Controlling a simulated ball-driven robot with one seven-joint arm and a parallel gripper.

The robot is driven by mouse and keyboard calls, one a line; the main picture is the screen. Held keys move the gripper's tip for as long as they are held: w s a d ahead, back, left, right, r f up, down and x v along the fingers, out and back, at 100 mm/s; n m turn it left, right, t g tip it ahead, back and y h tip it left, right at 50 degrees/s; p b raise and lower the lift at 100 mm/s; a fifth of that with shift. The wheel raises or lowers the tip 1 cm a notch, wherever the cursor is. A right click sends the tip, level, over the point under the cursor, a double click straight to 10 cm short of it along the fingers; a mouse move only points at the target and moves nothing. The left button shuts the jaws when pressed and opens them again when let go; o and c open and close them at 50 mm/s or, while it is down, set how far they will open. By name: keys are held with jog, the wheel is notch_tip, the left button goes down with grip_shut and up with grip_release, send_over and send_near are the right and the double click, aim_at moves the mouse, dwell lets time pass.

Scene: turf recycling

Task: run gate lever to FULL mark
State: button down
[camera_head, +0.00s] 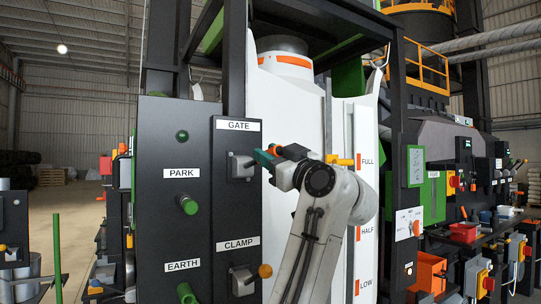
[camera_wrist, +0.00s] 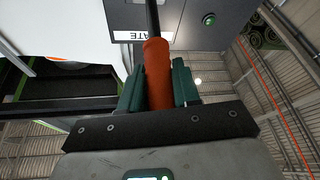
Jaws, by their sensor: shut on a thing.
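The gate lever's bracket (camera_head: 241,166) is on the dark panel under the GATE label (camera_head: 239,125). My gripper (camera_head: 268,157) is just right of it, with teal fingers. In the wrist view my gripper (camera_wrist: 158,85) is shut on the orange grip of the gate lever (camera_wrist: 157,72), whose black rod runs up toward the panel. In the head view the lever is mostly hidden by my gripper. The FULL mark (camera_head: 367,162) is on the white face to the right, above HALF (camera_head: 365,232) and LOW (camera_head: 365,285). A yellow pointer-like piece (camera_head: 345,161) shows beside FULL, partly behind my arm.
The clamp lever (camera_head: 265,271) with an orange knob is below, close to my arm. Green PARK (camera_head: 188,205) and EARTH (camera_head: 187,293) knobs stick out on the left. A black frame post (camera_head: 397,130) stands to the right. An orange bin (camera_head: 430,270) sits beyond it.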

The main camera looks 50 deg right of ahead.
jog(key=shift+w+r+g+p, duration=0.15)
jog(key=shift+r+g+p, duration=0.35)
jog(key=shift+r+p, duration=0.55)
jog(key=p, duration=0.2)
jog(key=r+g+p, duration=0.1)
jog(key=shift+w+d+r+m+p, duration=0.1)
jog(key=shift+w+r+m+p, duration=0.15)
jog(key=shift+m+p, duration=0.1)
jog(key=r+g+p, duration=0.1)
jog(key=p, duration=0.1)
jog(key=w+r+g+p, duration=0.1)
jog(key=p, duration=0.1)
jog(key=shift+d+p, duration=0.15)
jog(key=shift+p, duration=0.15)
jog(key=shift+w+r+g+p, duration=0.25)
jog(key=shift+w+g+p, duration=0.15)
jog(key=shift+p, duration=0.65)
jog(key=c, duration=0.9)
grip_release()
jog(key=shift+d, duration=0.1)
jog(key=shift+f+m, duration=0.1)
jog(key=shift+m, duration=0.15)
jog(key=shift+s, duration=0.1)
jog(key=s+b, duration=0.1)
jog(key=s, duration=0.6)
jog(key=s+a+b, duration=0.1)
jog(key=s, duration=0.2)
jog(key=shift+s+r+b, duration=0.3)
jog(key=shift+b, duration=0.05)
